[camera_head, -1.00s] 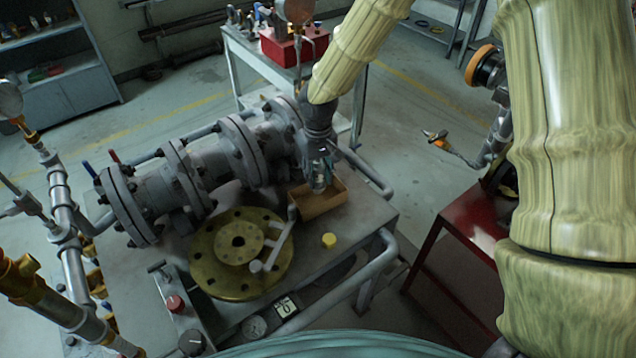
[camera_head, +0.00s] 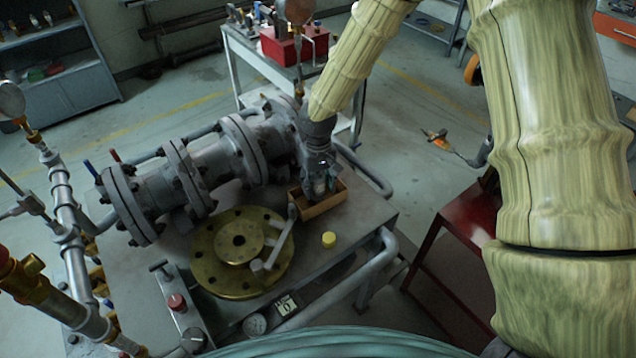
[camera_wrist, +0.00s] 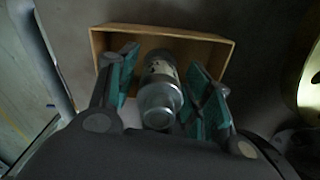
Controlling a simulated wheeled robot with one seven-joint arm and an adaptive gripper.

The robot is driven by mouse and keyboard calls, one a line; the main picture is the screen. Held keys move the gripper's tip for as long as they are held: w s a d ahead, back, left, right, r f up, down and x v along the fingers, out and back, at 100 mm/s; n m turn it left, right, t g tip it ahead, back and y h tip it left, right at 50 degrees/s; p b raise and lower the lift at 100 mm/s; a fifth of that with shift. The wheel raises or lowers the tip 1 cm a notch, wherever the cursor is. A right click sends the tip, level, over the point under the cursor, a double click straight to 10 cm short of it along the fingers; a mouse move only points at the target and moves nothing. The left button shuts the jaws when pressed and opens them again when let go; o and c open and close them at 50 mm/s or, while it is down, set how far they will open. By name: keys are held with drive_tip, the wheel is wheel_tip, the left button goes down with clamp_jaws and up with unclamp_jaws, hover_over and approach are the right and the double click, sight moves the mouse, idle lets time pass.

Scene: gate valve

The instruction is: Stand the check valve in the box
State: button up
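The check valve (camera_wrist: 158,90) is a grey metal cylinder with stepped collars. In the wrist view it stands between my two teal-padded fingers, its near end toward the camera. In the head view the valve (camera_head: 320,186) shows as a small pale piece under the wrist. My gripper (camera_wrist: 162,75) is over the box with a finger on each side of the valve, and narrow dark gaps show between pads and valve. The small open wooden box (camera_head: 322,207) lies below; its rim (camera_wrist: 215,42) surrounds the fingertips. The valve's far end is hidden, so its contact with the box floor cannot be seen.
A large flanged grey pipe valve (camera_head: 215,165) lies left of the box. A brass flange disc (camera_head: 232,275) with a lever is in front of it. A yellow cap (camera_head: 329,239) sits near the table's front right edge. Bare tabletop (camera_head: 365,215) lies right of the box.

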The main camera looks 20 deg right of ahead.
drive_tip(key=shift+r, duration=0.15)
drive_tip(key=shift+r+b, duration=0.85)
drive_tip(key=shift+r, duration=5.15)
